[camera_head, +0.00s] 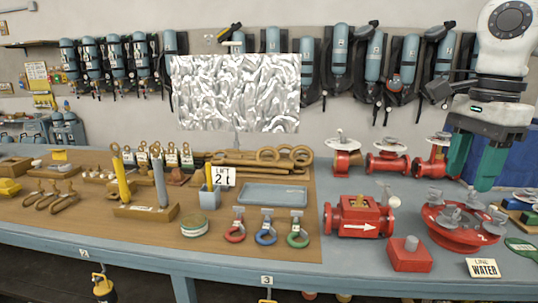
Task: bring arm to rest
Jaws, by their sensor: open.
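My arm comes in from the top right, and my gripper (473,180) points down with its two green fingers apart and nothing between them. It hangs in front of the red valves at the back right and above a round red flanged valve part (457,238). I cannot tell exactly how far above the bench the fingertips are. They do not appear to hold anything.
The blue-grey bench (345,270) carries red valves (388,165), a red valve body with an arrow (358,218), a blue tray (273,195), shackles (266,230) and a WATER sign (484,268). Breathing sets (340,60) hang on the wall behind. A crinkled silver panel (236,92) stands mid-bench.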

